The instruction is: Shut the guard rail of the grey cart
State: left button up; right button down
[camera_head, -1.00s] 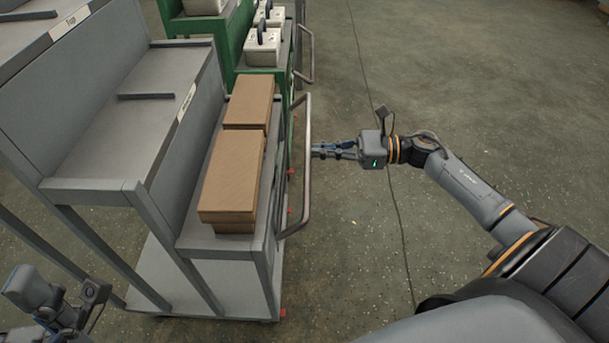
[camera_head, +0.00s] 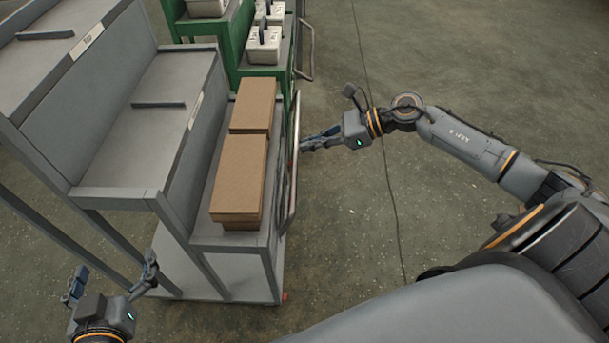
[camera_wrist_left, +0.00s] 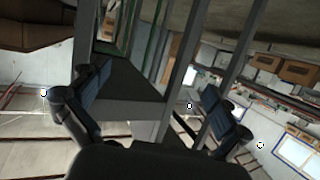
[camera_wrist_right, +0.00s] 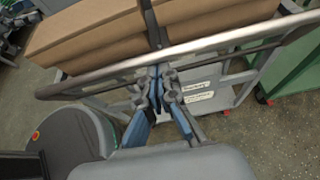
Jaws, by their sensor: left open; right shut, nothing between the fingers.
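The grey cart (camera_head: 240,270) stands left of centre in the head view. Its guard rail (camera_head: 291,190) is a metal bar along the cart's right side, close beside the lower shelf; whether it is latched cannot be told. My right gripper (camera_head: 304,144) is shut and empty on the rail's outer side. In the right wrist view, the rail (camera_wrist_right: 230,43) crosses just ahead of my right fingertips (camera_wrist_right: 155,78), which look in contact with it. My left gripper (camera_head: 112,274) is open and empty at the lower left, by the cart's near end.
Two brown boxes (camera_head: 240,170) sit on the cart's lower shelf, inside the rail. A green cart (camera_head: 262,74) with pale containers (camera_head: 264,42) stands directly behind. A thin cable (camera_head: 385,165) runs along the floor. Floor to the right is otherwise clear.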

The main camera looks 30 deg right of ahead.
pick_arm(q)
jog(key=s+a+f+g+y+p, duration=0.1)
jog(key=s+a+f+g, duration=0.1)
jog(key=s+f+g, duration=0.3)
jog(key=shift+s+a+f+p, duration=0.3)
jog(key=shift+s+f, duration=0.25)
jog(key=shift+f, duration=0.55)
pick_arm(e)
jog(key=shift+w+a+r, duration=0.35)
jog(key=shift+a+r, duration=0.05)
jog(key=shift+a, duration=0.1)
jog(key=shift+w+a+r, duration=0.3)
jog(key=shift+a+r, duration=0.05)
jog(key=shift+a, duration=0.15)
pick_arm(q)
jog(key=shift+g, duration=0.3)
pick_arm(e)
jog(key=shift+r, duration=0.2)
